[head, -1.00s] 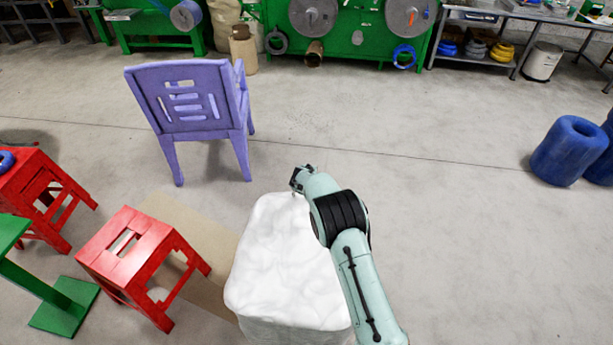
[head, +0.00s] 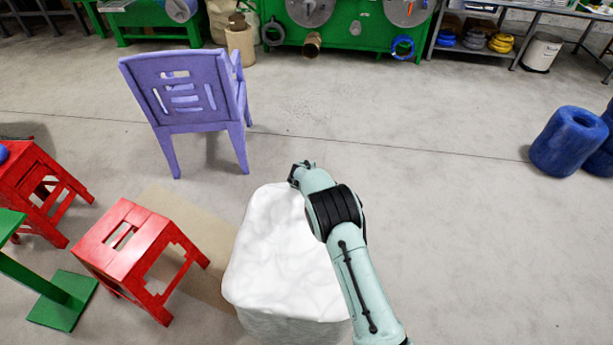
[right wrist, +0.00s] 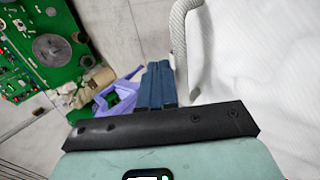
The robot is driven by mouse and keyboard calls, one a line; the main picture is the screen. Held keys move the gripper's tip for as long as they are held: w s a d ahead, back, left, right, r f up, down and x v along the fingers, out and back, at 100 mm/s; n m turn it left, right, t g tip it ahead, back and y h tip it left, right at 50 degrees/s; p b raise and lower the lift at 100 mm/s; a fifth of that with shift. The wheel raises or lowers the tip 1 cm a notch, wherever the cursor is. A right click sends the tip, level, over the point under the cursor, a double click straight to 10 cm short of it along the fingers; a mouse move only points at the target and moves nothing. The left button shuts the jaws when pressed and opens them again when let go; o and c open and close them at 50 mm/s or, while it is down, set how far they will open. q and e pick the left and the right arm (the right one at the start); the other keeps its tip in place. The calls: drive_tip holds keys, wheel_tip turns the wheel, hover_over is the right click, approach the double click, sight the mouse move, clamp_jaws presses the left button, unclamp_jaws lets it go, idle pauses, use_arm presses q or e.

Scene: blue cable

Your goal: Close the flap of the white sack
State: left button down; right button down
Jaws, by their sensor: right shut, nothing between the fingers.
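The white sack (head: 278,262) stands on the floor at the bottom middle of the head view, its top covered by a white, wrinkled, bulging surface. I cannot make out a separate flap edge there. My right arm reaches over the sack's right side. My right gripper (head: 296,174) is at the sack's far edge, small and partly hidden by the wrist. In the right wrist view, its blue-grey fingers (right wrist: 157,84) are together and empty, left of the white sack cloth (right wrist: 250,50) and its grey corded edge (right wrist: 179,35). My left gripper is not in view.
A purple chair (head: 182,100) stands beyond the sack to the left. Red stools (head: 125,240) and a green stand (head: 62,303) are at the left. Blue cylinders (head: 567,141) stand far right. Green machinery (head: 345,30) lines the back. The floor right of my arm is clear.

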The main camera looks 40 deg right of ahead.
drive_tip(key=b+v, duration=0.1)
drive_tip(key=v, duration=1.1)
drive_tip(key=shift+s+a+r, duration=0.1)
